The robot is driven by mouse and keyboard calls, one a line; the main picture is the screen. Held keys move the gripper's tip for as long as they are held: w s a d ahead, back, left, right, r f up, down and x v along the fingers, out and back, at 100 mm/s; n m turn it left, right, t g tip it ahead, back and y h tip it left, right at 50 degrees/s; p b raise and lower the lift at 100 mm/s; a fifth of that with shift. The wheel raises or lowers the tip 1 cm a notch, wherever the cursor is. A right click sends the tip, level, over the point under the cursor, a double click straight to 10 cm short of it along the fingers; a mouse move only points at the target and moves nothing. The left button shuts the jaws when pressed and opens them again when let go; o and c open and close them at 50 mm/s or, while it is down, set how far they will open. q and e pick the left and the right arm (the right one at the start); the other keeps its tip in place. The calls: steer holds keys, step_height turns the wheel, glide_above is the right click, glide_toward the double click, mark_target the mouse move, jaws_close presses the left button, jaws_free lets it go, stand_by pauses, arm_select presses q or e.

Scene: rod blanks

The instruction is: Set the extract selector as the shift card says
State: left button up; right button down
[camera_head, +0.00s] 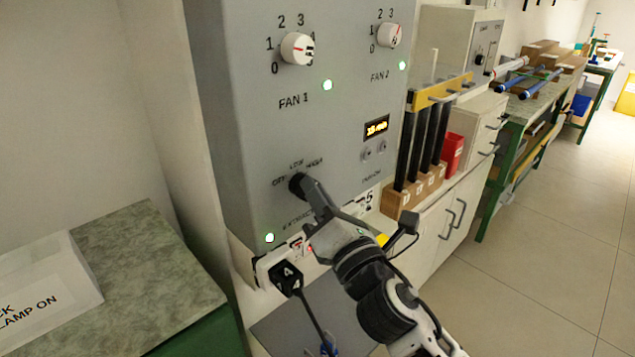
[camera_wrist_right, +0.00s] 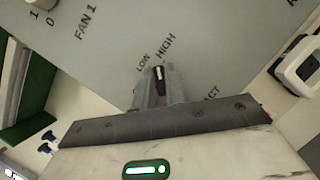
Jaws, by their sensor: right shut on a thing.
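The extract selector is a small black knob (camera_head: 297,183) low on the grey panel (camera_head: 235,130), with OFF, LOW and HIGH printed around it. My right gripper (camera_head: 312,192) is shut on this knob. In the right wrist view the knob (camera_wrist_right: 158,74) sits between my right fingers (camera_wrist_right: 158,88), and its white line points up, near the start of HIGH and right of LOW. The fingers cover part of the EXTRACT label. A green-white lamp (camera_head: 269,238) is lit left of that label. No readable shift card shows. My left gripper is not in view.
The FAN 1 knob (camera_head: 297,48) and FAN 2 knob (camera_head: 389,36) are above, with a small lit display (camera_head: 377,129). A rack of black rods (camera_head: 420,145) stands right. A white lettered box (camera_head: 50,290) is left.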

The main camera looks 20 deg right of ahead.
steer(key=shift+r+m+g+h+p, duration=0.15)
steer(key=shift+m+h+p, duration=0.35)
steer(key=shift+m, duration=0.5)
steer(key=shift+f+m+g+h+p, duration=0.1)
steer(key=shift+m+g+h+p, duration=0.2)
steer(key=shift+m+p, duration=0.55)
steer(key=shift+m, duration=0.45)
steer(key=c, duration=1.4)
jaws_free()
steer(key=shift+c, duration=0.2)
